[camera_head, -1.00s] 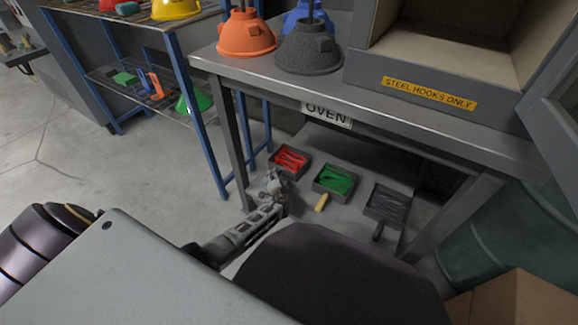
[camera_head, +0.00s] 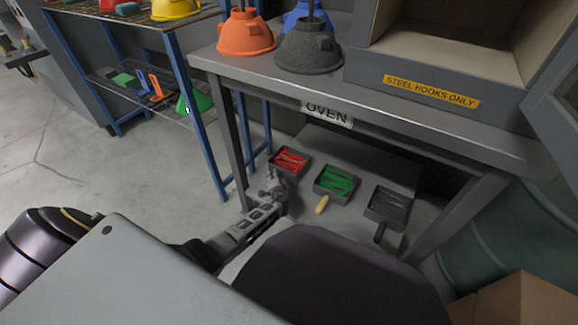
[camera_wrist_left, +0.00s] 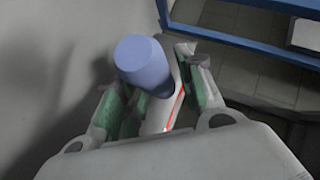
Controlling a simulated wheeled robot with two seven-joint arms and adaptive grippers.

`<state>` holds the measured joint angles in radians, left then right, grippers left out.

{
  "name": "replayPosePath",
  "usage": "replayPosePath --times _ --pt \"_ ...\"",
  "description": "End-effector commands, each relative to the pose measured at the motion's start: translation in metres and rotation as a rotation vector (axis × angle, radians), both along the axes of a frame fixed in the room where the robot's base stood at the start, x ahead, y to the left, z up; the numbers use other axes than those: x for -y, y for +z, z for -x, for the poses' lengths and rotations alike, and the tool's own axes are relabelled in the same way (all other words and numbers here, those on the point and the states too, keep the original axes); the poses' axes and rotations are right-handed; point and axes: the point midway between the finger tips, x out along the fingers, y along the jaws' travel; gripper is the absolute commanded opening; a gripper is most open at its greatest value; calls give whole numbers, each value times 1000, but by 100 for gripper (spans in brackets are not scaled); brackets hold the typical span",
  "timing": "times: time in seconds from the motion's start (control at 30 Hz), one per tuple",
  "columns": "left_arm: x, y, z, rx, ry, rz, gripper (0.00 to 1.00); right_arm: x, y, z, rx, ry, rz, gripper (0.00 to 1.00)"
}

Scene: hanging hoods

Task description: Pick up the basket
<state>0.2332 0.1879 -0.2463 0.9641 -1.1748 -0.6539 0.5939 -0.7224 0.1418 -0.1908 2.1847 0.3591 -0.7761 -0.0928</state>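Three small dark trays or baskets sit side by side low under the oven table: one with red contents (camera_head: 290,162), one with green contents (camera_head: 336,183) and a yellow handle (camera_head: 322,205), and one with dark contents (camera_head: 387,207) and a dark handle. My left gripper (camera_head: 272,192) is at the near side of the red one. In the left wrist view its green-padded fingers (camera_wrist_left: 157,100) stand apart on either side of a blue cylinder (camera_wrist_left: 142,62), which looks like a handle. A red line shows beyond it. I cannot tell whether both fingers touch it. My right gripper is out of view.
The table edge (camera_head: 240,76) overhangs the trays, and its leg (camera_head: 232,140) stands just left of my left gripper. A blue-framed rack (camera_head: 190,110) is further left. A green barrel (camera_head: 500,240) and cardboard box (camera_head: 520,300) stand at right.

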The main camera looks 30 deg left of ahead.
Motion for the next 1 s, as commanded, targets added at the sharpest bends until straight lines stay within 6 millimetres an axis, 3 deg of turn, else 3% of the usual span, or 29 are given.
replayPosePath --times 0.03,0.23,1.0 --pt "0 0 0 0 0 0 26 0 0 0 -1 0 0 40" --pt "0 0 0 0 0 0 1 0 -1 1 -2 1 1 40" --pt "0 12 -1 3 0 0 0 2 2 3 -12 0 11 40"
